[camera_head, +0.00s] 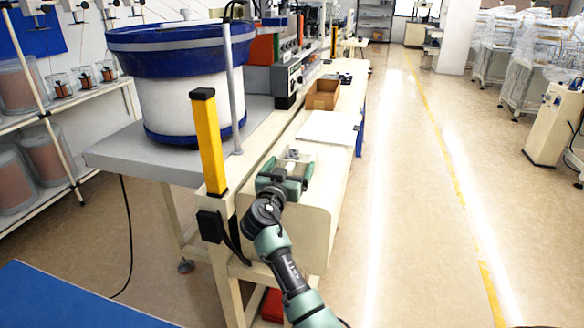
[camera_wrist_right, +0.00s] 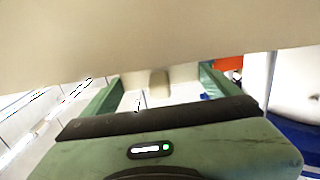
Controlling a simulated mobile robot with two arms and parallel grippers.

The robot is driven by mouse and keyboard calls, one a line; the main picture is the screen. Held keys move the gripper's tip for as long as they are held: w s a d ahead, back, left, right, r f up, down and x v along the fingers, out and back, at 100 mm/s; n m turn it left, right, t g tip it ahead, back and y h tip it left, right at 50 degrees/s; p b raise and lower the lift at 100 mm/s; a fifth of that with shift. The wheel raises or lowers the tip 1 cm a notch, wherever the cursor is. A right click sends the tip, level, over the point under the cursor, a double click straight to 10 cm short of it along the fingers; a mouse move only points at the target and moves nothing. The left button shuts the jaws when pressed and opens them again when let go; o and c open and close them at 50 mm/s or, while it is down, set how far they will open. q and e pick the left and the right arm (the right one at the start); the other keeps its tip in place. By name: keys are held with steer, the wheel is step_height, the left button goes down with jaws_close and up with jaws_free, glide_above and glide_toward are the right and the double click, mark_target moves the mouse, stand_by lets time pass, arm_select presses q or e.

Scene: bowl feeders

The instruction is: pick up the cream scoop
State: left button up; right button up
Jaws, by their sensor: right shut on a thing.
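My right gripper (camera_head: 291,174) is over the near end of the long cream bench, with its green fingers pointing away from me. It is shut on the cream scoop, of which only a little shows. In the right wrist view, a cream piece of the scoop (camera_wrist_right: 159,80) stands between the two green fingers of the same gripper (camera_wrist_right: 160,88). My left gripper is not in view.
A yellow post (camera_head: 208,140) stands close to the left of my right gripper. Behind it is a white feeder bowl with a blue rim (camera_head: 180,48). Further along the bench are a white panel (camera_head: 330,127) and an open brown box (camera_head: 323,94).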

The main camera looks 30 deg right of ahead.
step_height(320, 180, up, 30)
steer(key=p, duration=0.6)
steer(key=shift+f, duration=0.2)
steer(key=shift+f, duration=0.15)
